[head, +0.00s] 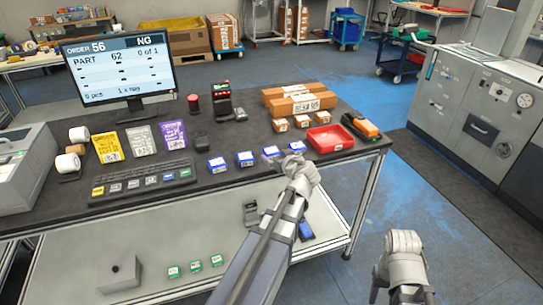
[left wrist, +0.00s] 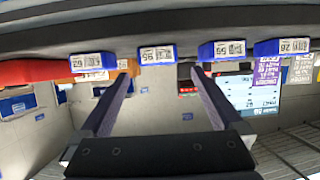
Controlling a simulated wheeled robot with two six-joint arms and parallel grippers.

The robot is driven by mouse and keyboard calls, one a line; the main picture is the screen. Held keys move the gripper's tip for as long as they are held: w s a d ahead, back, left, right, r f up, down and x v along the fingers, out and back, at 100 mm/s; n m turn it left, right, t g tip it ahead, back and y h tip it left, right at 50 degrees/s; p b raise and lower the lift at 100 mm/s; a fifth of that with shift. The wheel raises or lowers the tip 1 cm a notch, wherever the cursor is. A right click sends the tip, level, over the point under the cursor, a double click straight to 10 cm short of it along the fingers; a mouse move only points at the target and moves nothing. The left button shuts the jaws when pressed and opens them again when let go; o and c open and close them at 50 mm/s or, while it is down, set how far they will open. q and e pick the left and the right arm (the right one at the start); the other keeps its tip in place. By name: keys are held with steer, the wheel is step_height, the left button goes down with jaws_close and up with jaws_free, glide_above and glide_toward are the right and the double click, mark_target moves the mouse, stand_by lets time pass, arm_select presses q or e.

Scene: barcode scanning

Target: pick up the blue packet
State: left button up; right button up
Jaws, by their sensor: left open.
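Several blue packets with white labels stand in a row on the dark table; from left to right in the head view they are one packet (head: 217,164), a second (head: 245,158), a third (head: 269,151) and a rightmost one (head: 297,146). My left gripper (head: 296,160) is at the table's front edge by the right end of the row. In the left wrist view its two fingers (left wrist: 160,72) are apart and empty, with one blue packet (left wrist: 157,55) beyond the gap. Another packet (left wrist: 92,62) is left of the fingers. My right arm shows at lower right; its fingers do not show.
A red tray (head: 330,139) and small brown boxes (head: 281,125) are right of and behind the row. A keyboard (head: 140,185) lies left. A monitor (head: 118,70) reads part 62. A lower shelf (head: 200,250) runs below the tabletop.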

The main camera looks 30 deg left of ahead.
mark_target(272, 152)
arm_select(q)
steer(key=shift+b+x, duration=1.25)
steer(key=shift+x, duration=2.3)
steer(key=shift+d, duration=0.15)
steer(key=shift+c, duration=0.5)
steer(key=c, duration=1.4)
steer(key=shift+c, duration=0.2)
step_height(272, 152, up, 10)
steer(key=p, duration=1)
